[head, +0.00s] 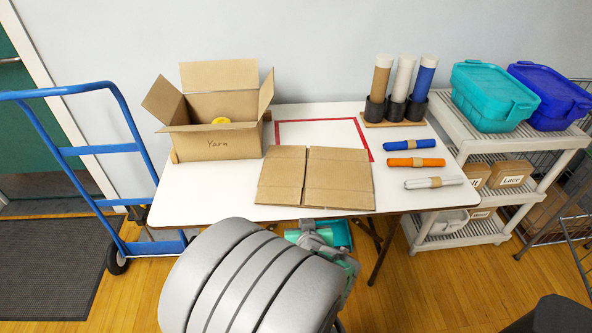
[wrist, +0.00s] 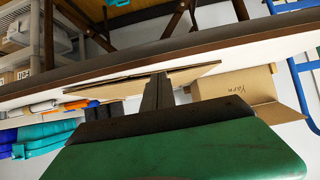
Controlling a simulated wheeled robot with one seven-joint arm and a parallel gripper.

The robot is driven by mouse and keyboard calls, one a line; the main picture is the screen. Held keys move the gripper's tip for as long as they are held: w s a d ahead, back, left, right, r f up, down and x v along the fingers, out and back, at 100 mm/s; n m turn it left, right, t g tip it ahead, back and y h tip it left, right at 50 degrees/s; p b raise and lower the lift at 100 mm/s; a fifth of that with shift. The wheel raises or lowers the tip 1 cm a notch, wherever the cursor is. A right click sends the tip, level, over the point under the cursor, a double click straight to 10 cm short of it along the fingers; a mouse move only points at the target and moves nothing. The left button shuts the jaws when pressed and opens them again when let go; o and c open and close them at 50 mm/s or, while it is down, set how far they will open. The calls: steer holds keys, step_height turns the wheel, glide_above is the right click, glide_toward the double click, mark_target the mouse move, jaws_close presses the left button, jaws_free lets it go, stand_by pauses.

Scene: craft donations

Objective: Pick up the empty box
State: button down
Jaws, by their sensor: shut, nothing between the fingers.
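A flattened cardboard box (head: 315,180) lies on the front middle of the white table, its front edge close to the table's front edge. In the wrist view, which is upside down, my gripper (wrist: 159,80) is shut and empty. Its fingers overlap the flattened box (wrist: 125,86) in the picture; I cannot tell whether they touch it. The Yarn carton (wrist: 235,86) shows beside them. In the head view my arm hides most of the gripper.
A red taped rectangle (head: 368,139) marks the table behind the flattened box. Three rolls (head: 410,144) lie at the right, below upright tubes (head: 403,80). A shelf cart (head: 478,143) with a teal bin (head: 493,98) stands right; a blue hand truck (head: 95,150) stands left.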

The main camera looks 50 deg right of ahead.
mark_target(296, 167)
steer(key=w+d, duration=0.5)
steer(key=d, duration=0.1)
steer(key=w+d, duration=0.5)
steer(key=d, duration=0.1)
steer(key=w+d, duration=0.6)
steer(key=shift+b, duration=0.35)
steer(key=shift+f, duration=0.6)
steer(key=shift+f+b, duration=0.3)
steer(key=shift+b, duration=0.2)
steer(key=shift+s, duration=0.1)
